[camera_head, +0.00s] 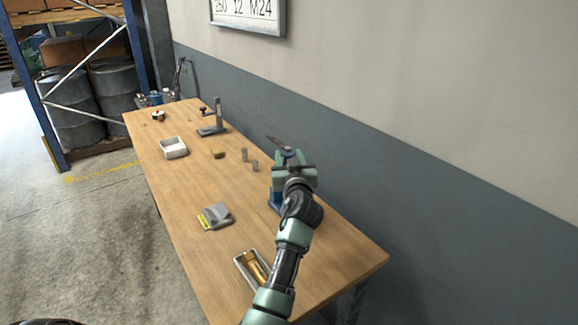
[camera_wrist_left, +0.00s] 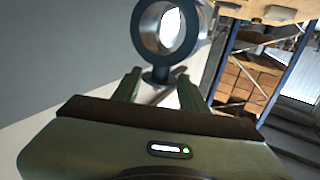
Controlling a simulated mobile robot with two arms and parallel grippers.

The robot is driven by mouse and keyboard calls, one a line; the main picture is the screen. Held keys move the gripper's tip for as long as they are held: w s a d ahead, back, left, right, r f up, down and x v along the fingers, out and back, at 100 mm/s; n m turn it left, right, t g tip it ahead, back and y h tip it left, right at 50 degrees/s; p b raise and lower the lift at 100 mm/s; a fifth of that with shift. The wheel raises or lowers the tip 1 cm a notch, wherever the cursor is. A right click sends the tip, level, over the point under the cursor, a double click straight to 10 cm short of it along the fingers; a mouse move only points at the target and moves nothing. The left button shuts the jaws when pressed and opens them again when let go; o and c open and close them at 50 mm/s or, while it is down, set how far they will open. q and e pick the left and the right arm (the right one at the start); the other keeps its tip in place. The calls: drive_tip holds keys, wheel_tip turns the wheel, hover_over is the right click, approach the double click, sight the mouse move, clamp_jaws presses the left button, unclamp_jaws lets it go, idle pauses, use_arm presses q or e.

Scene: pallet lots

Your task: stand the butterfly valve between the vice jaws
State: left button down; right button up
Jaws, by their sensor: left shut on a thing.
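The butterfly valve (camera_wrist_left: 165,61) shows in the left wrist view as a dark grey ring with a bright bore and a short neck. My left gripper (camera_wrist_left: 158,88) is shut on the neck, with the ring out beyond the fingertips. In the head view my left gripper (camera_head: 291,166) is above the blue vice (camera_head: 276,199) near the wall side of the bench. A bluish part of the valve (camera_head: 289,153) and a thin dark lever show just past the gripper. The gripper and arm hide most of the vice, and its jaws cannot be made out. My right gripper is not in view.
On the wooden bench (camera_head: 185,190) lie a grey block with a yellow label (camera_head: 215,215), a tray with a brass part (camera_head: 240,262), two small grey cylinders (camera_head: 245,155), a brass piece (camera_head: 218,154), a white box (camera_head: 173,154) and a stand (camera_head: 219,115). The wall runs close behind.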

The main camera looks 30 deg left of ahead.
use_arm(q)
wheel_tip(320, 180, down, 2)
drive_tip(key=shift+f, duration=0.1)
drive_tip(key=shift+f+b, duration=0.35)
drive_tip(key=shift+b, duration=0.2)
drive_tip(key=c, duration=0.8)
unclamp_jaws()
drive_tip(key=shift+o, duration=0.2)
